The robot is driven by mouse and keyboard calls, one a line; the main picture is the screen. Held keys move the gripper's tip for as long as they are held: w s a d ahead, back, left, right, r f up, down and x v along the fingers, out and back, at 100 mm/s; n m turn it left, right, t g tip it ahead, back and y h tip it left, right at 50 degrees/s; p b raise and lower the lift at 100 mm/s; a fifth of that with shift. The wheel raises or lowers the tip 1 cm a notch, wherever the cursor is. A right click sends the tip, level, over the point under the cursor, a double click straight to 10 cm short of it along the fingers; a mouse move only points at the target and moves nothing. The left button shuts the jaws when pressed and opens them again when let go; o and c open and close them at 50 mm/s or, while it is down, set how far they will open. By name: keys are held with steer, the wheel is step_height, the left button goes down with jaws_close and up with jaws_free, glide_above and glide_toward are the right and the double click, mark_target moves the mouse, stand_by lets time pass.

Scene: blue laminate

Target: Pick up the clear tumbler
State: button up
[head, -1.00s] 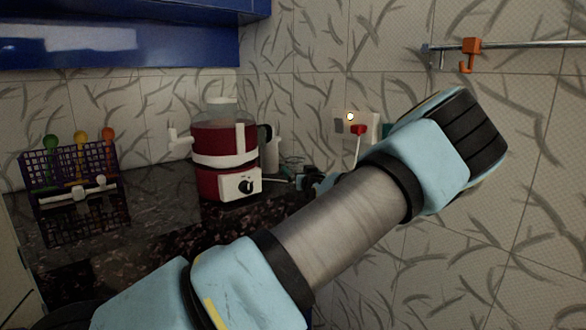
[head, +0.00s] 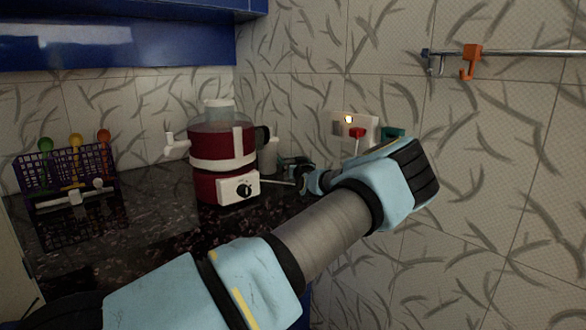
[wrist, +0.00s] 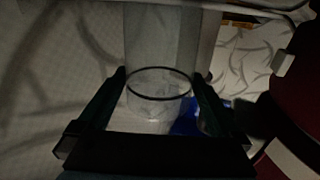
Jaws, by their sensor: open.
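The clear tumbler (wrist: 160,42) is a see-through cylinder with a dark ring at its near end, in the upper middle of the wrist view. My gripper (wrist: 160,76) is open, with one finger on each side of the tumbler's near end. I cannot tell whether either finger touches it. In the head view my gripper (head: 290,181) is small and partly hidden, low beside the red juicer. A pale cylinder (head: 270,156) stands just behind there; I cannot tell for sure that it is the tumbler.
The red juicer (head: 222,150) stands close to my gripper, and its dark red side (wrist: 303,75) fills the wrist view's right. A purple basket (head: 66,180) sits left on the dark counter (head: 150,215). A wall socket (head: 352,128) with a red plug is behind my arm.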

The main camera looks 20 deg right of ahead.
steer(key=shift+w, duration=0.2)
steer(key=c, duration=1.1)
